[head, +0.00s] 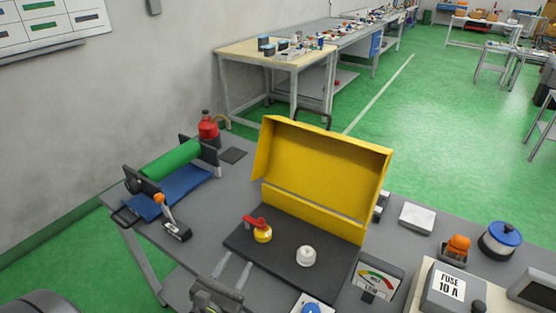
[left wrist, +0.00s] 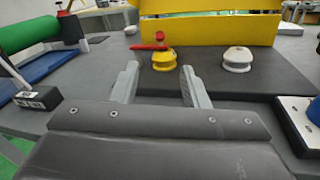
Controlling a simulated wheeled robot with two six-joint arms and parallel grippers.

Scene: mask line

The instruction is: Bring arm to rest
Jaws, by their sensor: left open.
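My left gripper (head: 235,272) is at the bottom of the head view, low over the front edge of the grey table (head: 215,225). Its two fingers are apart with nothing between them, as the left wrist view (left wrist: 156,82) also shows. Beyond the fingertips, a yellow knob with a red handle (head: 262,232) and a white knob (head: 306,256) stand on a dark plate (head: 285,270). They also show in the left wrist view as the yellow knob (left wrist: 165,61) and the white knob (left wrist: 237,60). My right gripper is not in view.
A raised yellow cover (head: 325,170) stands behind the knobs. A green roller (head: 170,160) over a blue mat (head: 168,195) and a small orange-tipped lever (head: 172,220) are at left. A gauge (head: 376,280) and fuse box (head: 447,290) are at right.

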